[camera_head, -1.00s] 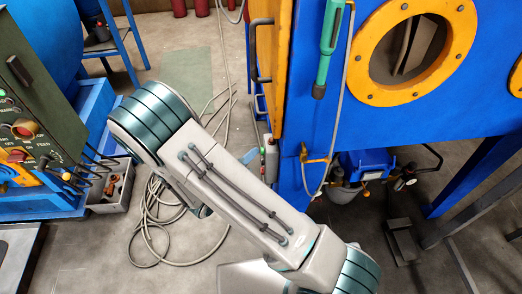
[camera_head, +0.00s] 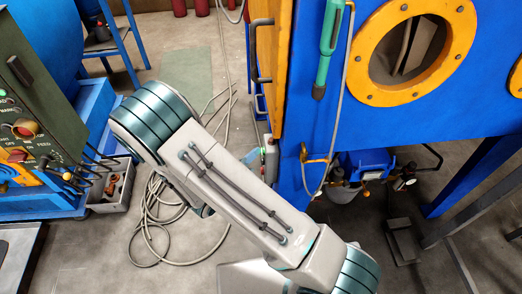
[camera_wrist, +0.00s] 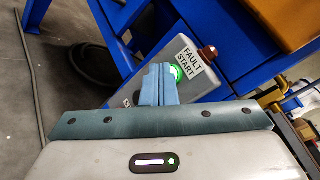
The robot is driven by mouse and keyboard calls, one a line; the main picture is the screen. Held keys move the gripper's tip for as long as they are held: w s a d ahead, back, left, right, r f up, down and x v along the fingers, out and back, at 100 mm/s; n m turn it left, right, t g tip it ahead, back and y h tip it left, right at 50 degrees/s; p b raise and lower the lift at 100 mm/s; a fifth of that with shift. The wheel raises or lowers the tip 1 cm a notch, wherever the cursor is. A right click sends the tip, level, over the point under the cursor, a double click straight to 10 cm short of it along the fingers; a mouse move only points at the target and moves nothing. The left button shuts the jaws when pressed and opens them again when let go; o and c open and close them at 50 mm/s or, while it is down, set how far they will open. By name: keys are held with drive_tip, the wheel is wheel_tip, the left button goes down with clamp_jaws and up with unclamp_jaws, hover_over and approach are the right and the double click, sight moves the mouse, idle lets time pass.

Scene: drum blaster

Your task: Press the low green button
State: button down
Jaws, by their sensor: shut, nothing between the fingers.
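In the wrist view, my gripper (camera_wrist: 160,84) is shut and empty, its two blue-grey fingers side by side. A lit green button (camera_wrist: 177,73) shows just right of the fingertips, partly hidden by them; I cannot tell whether they touch it. It is on a grey control box (camera_wrist: 200,85), beside a white label reading "FAULT START" (camera_wrist: 188,59). In the head view, the small grey box (camera_head: 270,160) stands low beside the blue cabinet.
A reddish-brown knob or lamp (camera_wrist: 208,52) tops the box. The blue cabinet (camera_head: 400,115) stands to the right, with a green-handled tool (camera_head: 330,45) and hose. Loose cables (camera_head: 150,220) lie on the floor. A green control panel (camera_head: 30,120) stands at the left.

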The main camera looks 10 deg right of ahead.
drive_tip(key=shift+a, duration=0.8)
drive_tip(key=shift+a, duration=0.1)
drive_tip(key=shift+w+a+p, duration=0.1)
drive_tip(key=shift+a+p, duration=0.4)
drive_tip(key=shift+a, duration=1.9)
